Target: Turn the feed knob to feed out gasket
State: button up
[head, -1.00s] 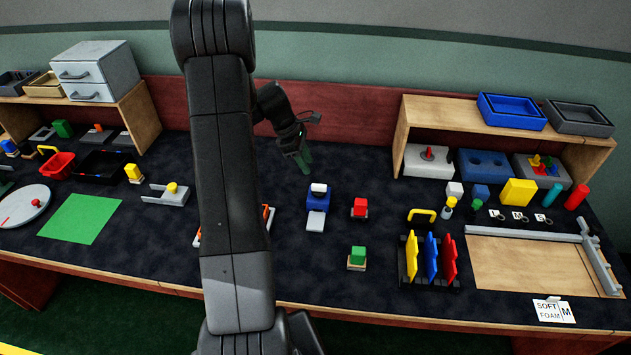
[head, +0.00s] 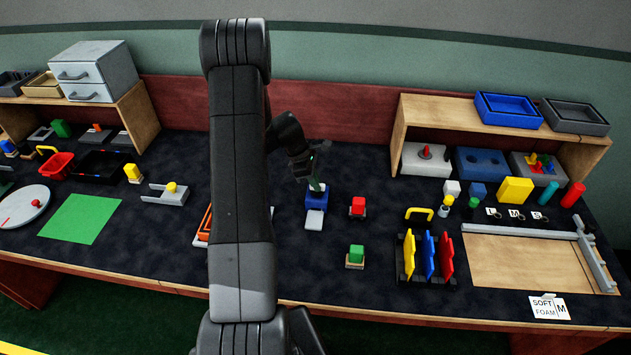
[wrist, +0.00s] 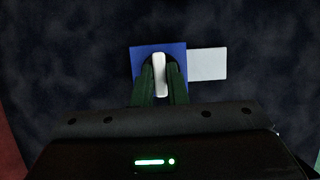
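The blue feeder box (head: 317,204) stands near the middle of the table, with a pale flat plate (head: 314,220) at its front. In the wrist view the blue box (wrist: 139,58) has the white feed knob (wrist: 160,74) on top and the pale plate (wrist: 207,65) to the right. My gripper (head: 317,187) points down at the box. In the wrist view its two dark green fingers (wrist: 161,66) stand on either side of the white knob. I cannot tell whether they press on it. No gasket shows on the plate. The fingers mostly hide the knob in the head view.
An orange-edged item (head: 205,226) is partly hidden behind my arm. A rack of coloured plates (head: 428,257) stands further right.

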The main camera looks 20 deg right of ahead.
grip_shut()
jog(key=m+g+y+b, duration=0.1)
jog(key=m, duration=0.2)
jog(key=shift+w+d+m, duration=0.1)
jog(key=shift+w+m, duration=0.05)
jog(key=shift+m, duration=0.15)
jog(key=m+y+b, duration=0.1)
jog(key=m, duration=0.1)
jog(key=m+y+b, duration=0.1)
jog(key=m, duration=0.2)
jog(key=shift+d+m+g, duration=0.15)
jog(key=shift+m+g, duration=0.15)
jog(key=shift+g, duration=0.1)
jog(key=m+y+b, duration=0.1)
jog(key=m, duration=0.3)
jog(key=shift+d+y, duration=0.1)
jog(key=shift+y, duration=0.3)
jog(key=shift+d+m+y, duration=0.1)
jog(key=shift+m+y, duration=0.6)
jog(key=shift+m, duration=1.6)
jog(key=shift+r+b, duration=0.1)
jog(key=shift+b, duration=0.2)
jog(key=o, duration=0.6)
grip_release()
